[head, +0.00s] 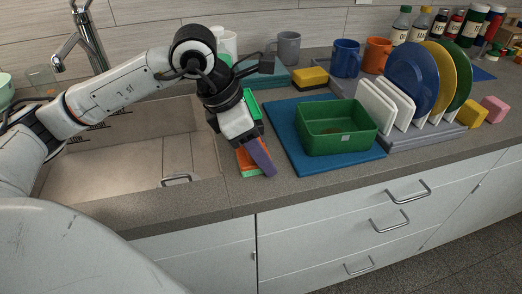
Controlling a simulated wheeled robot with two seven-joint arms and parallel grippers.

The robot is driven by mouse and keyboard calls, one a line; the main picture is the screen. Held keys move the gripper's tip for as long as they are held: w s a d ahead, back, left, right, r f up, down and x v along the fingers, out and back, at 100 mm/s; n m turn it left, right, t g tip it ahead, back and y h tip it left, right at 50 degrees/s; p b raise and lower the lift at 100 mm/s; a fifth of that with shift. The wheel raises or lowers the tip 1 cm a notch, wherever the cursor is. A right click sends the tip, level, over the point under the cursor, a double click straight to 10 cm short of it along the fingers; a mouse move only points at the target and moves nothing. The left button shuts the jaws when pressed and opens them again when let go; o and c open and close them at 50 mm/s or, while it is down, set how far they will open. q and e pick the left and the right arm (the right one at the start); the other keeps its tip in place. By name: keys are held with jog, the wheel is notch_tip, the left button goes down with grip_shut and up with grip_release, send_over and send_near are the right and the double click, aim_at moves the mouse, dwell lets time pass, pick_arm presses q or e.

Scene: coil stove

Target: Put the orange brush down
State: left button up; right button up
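My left gripper (252,148) reaches down over the counter just right of the sink. An orange object (246,160), which appears to be the orange brush, lies at or just above the counter beside the fingertips, partly hidden by the gripper. A green edge shows under it. A purple, finger-like piece (261,157) slants down right in front of it; I cannot tell whether it is part of my gripper. Whether the fingers are closed on the brush is hidden. My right gripper is out of view.
A green bin (338,139) stands on a blue mat (309,168) just right of the gripper. A dish rack with plates (411,80) is farther right. The sink (125,160) is left. Mugs (346,57) and a yellow sponge (310,77) are behind. The counter's front edge is close.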

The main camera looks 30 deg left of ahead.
pick_arm(q)
jog(key=o, duration=1.2)
jog(key=shift+s+f, duration=0.1)
jog(key=shift+f, duration=0.15)
jog(key=shift+o, duration=0.5)
jog(key=shift+s+d+f, duration=0.1)
jog(key=shift+f, duration=0.05)
jog(key=shift+r+p, duration=0.5)
jog(key=shift+r, duration=0.1)
jog(key=v, duration=1.1)
jog(key=shift+a+r, duration=0.25)
jog(key=shift+r, duration=0.15)
